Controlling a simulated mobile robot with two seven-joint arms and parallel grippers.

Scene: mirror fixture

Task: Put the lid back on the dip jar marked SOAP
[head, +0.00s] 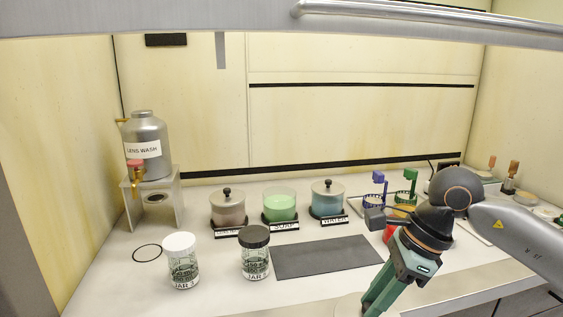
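The dip jar marked SOAP (280,206) stands in the middle of a row of three, holding green liquid, with no lid on it. No loose jar lid shows clearly. My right gripper (375,300) comes in from the right and points down and left at the front of the counter, well in front of the SOAP jar. Its fingertips run out of the bottom of the picture, so I cannot tell whether they are open or hold something. A pale patch (347,305) beside the fingers is too unclear to name. My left gripper is out of view.
Lidded, black-knobbed dip jars flank it: one pinkish (228,210), one blue marked WATER (327,201). In front lie a dark mat (325,256), two glass jars (182,262) (255,256) and a black ring (147,253). A LENS WASH tank (148,140) stands left; coloured holders (408,187) stand right.

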